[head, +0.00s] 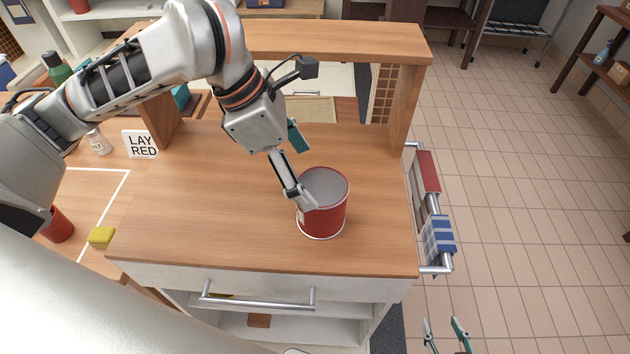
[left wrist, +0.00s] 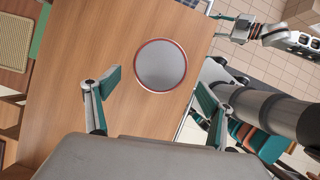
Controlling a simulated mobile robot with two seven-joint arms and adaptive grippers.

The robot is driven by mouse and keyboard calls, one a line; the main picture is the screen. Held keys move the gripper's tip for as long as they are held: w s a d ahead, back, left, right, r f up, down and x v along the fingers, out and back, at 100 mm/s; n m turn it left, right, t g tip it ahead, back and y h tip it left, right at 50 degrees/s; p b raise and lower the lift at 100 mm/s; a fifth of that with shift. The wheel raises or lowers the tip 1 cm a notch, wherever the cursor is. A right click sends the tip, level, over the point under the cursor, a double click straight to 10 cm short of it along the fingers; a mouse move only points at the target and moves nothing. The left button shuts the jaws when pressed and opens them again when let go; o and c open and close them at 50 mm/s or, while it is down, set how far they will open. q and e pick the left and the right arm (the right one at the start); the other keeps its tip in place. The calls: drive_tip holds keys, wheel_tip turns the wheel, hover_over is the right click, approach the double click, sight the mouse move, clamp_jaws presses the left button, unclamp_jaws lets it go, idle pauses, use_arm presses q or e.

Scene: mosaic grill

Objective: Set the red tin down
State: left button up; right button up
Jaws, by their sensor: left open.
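The red tin (head: 322,205) stands upright on the wooden counter, towards its front right. In the left wrist view I see its round grey top with a red rim (left wrist: 162,66). My left gripper (head: 300,170) is open beside the tin's left side. One finger overlaps the tin's rim in the head view. In the left wrist view its two fingers (left wrist: 155,92) are spread, with the tin beyond them and bare wood between; whether a finger touches the tin I cannot tell. My right gripper (head: 445,328) is at the bottom edge of the head view, fingers apart and empty, away from the counter.
A sign reading LAY RED (head: 140,144) stands at the counter's left. Further left are a white bottle (head: 98,142), a yellow sponge (head: 101,237) and a red cup (head: 58,226). A raised wooden shelf (head: 330,42) spans the back. Towels (head: 438,236) hang on the right rail.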

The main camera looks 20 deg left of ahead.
use_arm(q)
drive_tip(key=v, duration=0.4)
drive_tip(key=shift+r, duration=0.15)
drive_tip(key=shift+s, duration=0.15)
